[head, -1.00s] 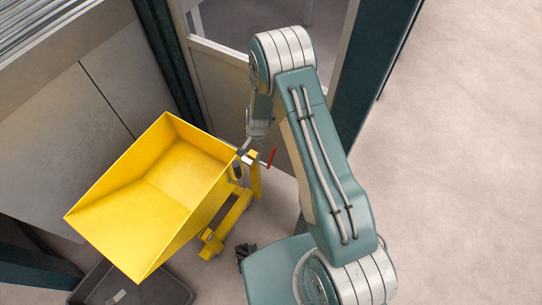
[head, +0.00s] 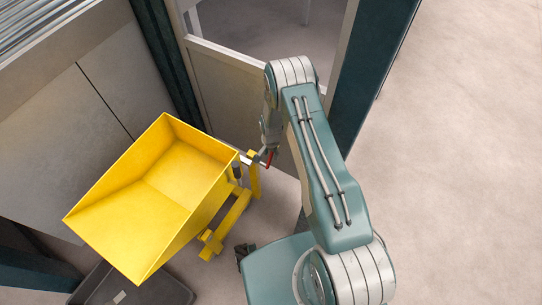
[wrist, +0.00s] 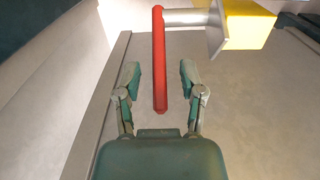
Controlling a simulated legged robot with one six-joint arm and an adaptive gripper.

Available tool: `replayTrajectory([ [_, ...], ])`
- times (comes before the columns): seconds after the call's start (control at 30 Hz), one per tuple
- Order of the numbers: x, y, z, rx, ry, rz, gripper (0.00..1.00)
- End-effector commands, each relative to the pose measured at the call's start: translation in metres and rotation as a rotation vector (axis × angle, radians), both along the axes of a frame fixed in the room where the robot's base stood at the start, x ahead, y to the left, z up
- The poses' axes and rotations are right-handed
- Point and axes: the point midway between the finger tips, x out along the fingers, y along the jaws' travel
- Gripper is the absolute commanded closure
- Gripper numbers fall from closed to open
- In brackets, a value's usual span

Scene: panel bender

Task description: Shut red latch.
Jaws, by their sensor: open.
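The red latch (wrist: 159,60) is a straight red bar on a grey shaft beside the yellow tipping bin (head: 150,195). In the wrist view it runs from the top edge down between the open fingers of my gripper (wrist: 160,85), with a gap on each side. In the head view the latch (head: 269,159) shows as a small red piece just below my wrist, partly hidden by it. The fingertips cannot be made out in the head view.
A yellow post and foot (head: 229,225) stand right of the bin. A dark tray (head: 130,285) lies below the bin. A pale panel (head: 222,85) and dark green posts stand behind. Open floor (head: 460,170) lies to the right.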

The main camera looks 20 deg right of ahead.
Motion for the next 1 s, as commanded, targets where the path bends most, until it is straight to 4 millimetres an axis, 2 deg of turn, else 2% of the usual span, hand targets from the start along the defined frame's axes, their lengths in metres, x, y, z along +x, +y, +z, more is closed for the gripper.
replayTrajectory([
  [0.1, 0.0, 0.0, -0.014, 0.0, 0.0, 0.0, 0.49],
  [0.2, 0.001, 0.0, -0.02, 0.001, -0.002, 0.0, 0.49],
  [0.47, 0.001, 0.0, -0.021, 0.001, -0.002, 0.0, 0.49],
  [0.5, 0.001, 0.0, -0.021, 0.001, -0.002, 0.0, 0.53],
  [0.57, 0.001, 0.0, -0.021, 0.001, -0.002, 0.0, 0.8],
  [0.6, 0.001, 0.0, -0.021, 0.001, -0.002, 0.0, 0.98],
  [0.63, 0.001, 0.0, -0.021, 0.0, -0.001, 0.0, 1.0],
  [1.0, 0.005, 0.001, -0.021, -0.008, -0.011, 0.001, 1.0],
])
